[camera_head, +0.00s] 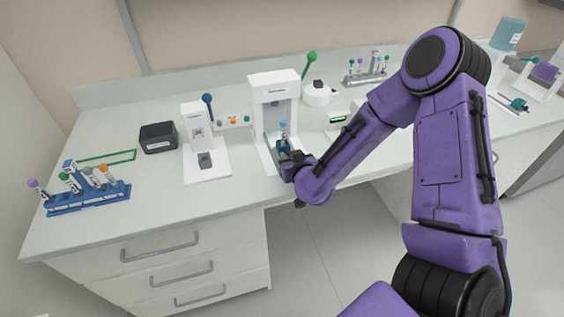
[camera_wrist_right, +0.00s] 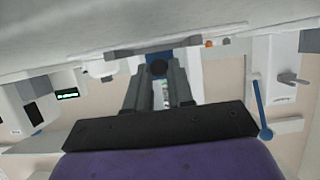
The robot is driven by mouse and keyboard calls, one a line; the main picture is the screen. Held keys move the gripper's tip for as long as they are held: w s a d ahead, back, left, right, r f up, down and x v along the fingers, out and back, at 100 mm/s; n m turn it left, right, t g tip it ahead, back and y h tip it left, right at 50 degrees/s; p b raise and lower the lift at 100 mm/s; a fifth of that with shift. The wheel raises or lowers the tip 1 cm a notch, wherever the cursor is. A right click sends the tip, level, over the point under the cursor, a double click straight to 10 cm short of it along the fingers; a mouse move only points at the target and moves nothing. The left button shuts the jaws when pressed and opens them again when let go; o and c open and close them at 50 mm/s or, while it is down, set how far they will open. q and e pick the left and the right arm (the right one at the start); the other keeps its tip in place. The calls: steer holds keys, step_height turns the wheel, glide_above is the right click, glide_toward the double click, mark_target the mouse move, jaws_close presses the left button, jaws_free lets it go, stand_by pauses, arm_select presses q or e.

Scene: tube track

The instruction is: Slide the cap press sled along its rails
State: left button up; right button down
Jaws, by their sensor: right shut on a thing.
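The white cap press (camera_head: 273,92) stands upright near the middle of the bench, with a flat base in front of it. The rails are hidden. My left gripper is not in view.
A smaller white device (camera_head: 198,128) with a blue lever stands left of the press. Further left are a black bin (camera_head: 158,137) and a blue tube rack (camera_head: 89,198).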

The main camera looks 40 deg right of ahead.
steer(key=shift+w, duration=0.25)
steer(key=c, duration=1)
jaws_free()
